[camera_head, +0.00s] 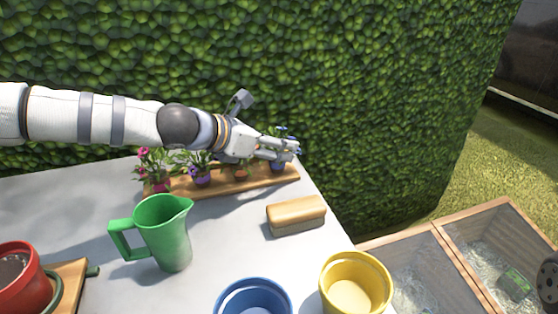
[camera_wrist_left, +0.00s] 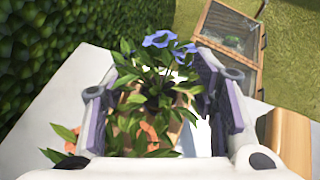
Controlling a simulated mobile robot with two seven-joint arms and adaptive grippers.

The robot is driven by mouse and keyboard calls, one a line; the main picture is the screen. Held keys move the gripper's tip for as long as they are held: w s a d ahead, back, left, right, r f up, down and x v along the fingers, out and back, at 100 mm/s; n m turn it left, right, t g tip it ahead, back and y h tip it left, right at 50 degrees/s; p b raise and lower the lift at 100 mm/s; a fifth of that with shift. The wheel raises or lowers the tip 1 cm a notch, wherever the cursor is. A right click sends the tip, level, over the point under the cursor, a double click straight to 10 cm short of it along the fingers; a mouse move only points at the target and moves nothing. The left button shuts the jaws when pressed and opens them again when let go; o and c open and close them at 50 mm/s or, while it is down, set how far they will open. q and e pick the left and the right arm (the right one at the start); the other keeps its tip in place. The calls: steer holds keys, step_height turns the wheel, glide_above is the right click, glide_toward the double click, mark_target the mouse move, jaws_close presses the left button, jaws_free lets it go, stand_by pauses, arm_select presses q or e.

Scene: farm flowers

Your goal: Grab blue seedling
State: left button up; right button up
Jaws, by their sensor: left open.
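The blue seedling (camera_head: 281,134) stands at the right end of a wooden tray (camera_head: 222,187), partly hidden behind my left gripper. In the left wrist view its blue flowers (camera_wrist_left: 165,42) and green leaves show ahead, between the open fingers. My left gripper (camera_head: 294,147) is open; its fingers reach over the right end of the tray at the seedling. In the left wrist view the left gripper (camera_wrist_left: 165,103) has a finger on either side of the foliage. Whether they touch the plant I cannot tell. An orange-flowered plant (camera_wrist_left: 150,138) sits closer, below the gripper.
Pink (camera_head: 152,168) and purple (camera_head: 200,170) potted seedlings share the tray. A green pitcher (camera_head: 166,235), a wooden-topped brush (camera_head: 297,214), and blue (camera_head: 252,298), yellow (camera_head: 355,284) and red (camera_head: 24,285) pots stand on the table. A hedge (camera_head: 330,70) rises behind.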

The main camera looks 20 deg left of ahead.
arm_select(q)
steer(key=shift+w+d+f, duration=0.25)
steer(key=shift+w, duration=0.2)
steer(key=shift+r, duration=0.1)
steer(key=c, duration=0.3)
jaws_close()
steer(key=shift+s, duration=0.1)
